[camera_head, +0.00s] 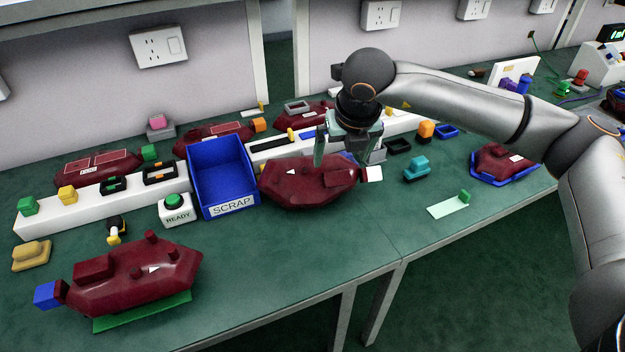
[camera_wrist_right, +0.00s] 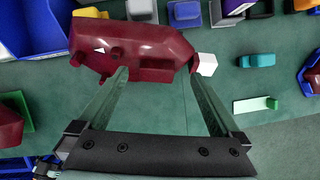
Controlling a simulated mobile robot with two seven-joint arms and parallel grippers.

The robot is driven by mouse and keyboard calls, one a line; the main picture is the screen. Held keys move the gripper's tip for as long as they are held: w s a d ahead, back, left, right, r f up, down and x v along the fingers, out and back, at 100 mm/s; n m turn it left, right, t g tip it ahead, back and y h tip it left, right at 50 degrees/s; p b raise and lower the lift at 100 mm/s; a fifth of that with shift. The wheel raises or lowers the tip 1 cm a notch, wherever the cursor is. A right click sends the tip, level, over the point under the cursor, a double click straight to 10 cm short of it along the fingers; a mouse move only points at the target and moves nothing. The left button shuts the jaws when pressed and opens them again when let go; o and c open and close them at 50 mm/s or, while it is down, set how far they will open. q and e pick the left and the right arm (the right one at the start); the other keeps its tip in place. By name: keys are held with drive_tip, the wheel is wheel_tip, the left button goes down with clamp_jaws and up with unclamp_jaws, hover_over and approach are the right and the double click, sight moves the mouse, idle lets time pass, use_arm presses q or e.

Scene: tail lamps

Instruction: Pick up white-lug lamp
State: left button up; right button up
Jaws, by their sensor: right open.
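The white-lug lamp (camera_head: 300,188) is a dark red faceted body with a white block (camera_head: 373,174) at its right end. It lies on the green bench just right of the blue SCRAP bin. In the right wrist view the lamp (camera_wrist_right: 135,40) is across the top, with its white lug (camera_wrist_right: 207,64) at the right. My right gripper (camera_head: 346,158) is open over the lug-side part of the lamp. In the wrist view its fingers (camera_wrist_right: 160,75) reach the lamp's near edge, and nothing is held; contact cannot be told. My left gripper is not in view.
The SCRAP bin (camera_head: 220,180) stands close left of the lamp. A blue-lug lamp (camera_head: 140,275) lies front left on a green pad. A white rail (camera_head: 100,195) with small blocks runs behind. A teal block (camera_head: 416,168) and a red lamp in a blue tray (camera_head: 530,172) are right.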

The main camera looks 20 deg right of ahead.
sight(336, 171)
drive_tip(key=x, duration=0.4)
drive_tip(key=shift+s+a+f, duration=0.2)
drive_tip(key=shift+s+f, duration=0.05)
drive_tip(key=shift+f, duration=0.05)
drive_tip(key=shift+c, duration=0.2)
clamp_jaws()
drive_tip(key=shift+r, duration=0.1)
idle(0.3)
